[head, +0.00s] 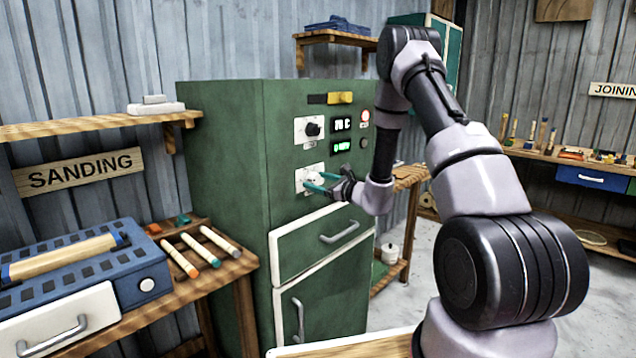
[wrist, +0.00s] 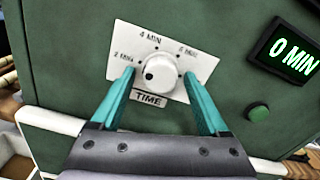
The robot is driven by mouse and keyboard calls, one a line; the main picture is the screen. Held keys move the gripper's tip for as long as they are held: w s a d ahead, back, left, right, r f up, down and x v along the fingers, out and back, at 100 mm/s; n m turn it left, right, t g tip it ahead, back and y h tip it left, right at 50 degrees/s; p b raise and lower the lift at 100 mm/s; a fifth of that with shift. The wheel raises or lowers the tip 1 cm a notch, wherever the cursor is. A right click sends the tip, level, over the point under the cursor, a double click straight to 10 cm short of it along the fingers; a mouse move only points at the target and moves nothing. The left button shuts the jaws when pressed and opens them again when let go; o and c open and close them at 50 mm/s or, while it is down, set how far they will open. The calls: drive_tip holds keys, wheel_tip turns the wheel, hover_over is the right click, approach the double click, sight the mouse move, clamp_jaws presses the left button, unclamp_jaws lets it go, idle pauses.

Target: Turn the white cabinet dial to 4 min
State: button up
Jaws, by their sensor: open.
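The white dial (wrist: 160,73) sits on a white plate labelled TIME, with 2 MIN, 4 MIN and a further partly unreadable MIN mark around it. A dark dot shows on its lower left side. In the head view the dial plate (head: 304,178) is on the green cabinet's (head: 225,150) front, partly hidden by my gripper. My gripper (wrist: 165,78) is open, its two teal fingers on either side of the dial, with gaps visible. It also shows in the head view (head: 316,182). The display (wrist: 286,52) reads 0 MIN.
A black dial (head: 312,129) sits above on its own plate. A workbench (head: 190,290) stands left.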

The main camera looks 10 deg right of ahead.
clamp_jaws()
drive_tip(key=m, duration=0.5)
drive_tip(key=shift+s+a+m, duration=0.1)
drive_tip(key=shift+m, duration=0.3)
drive_tip(key=m, duration=0.5)
drive_tip(key=shift+m, duration=0.4)
drive_tip(key=shift+s, duration=0.1)
unclamp_jaws()
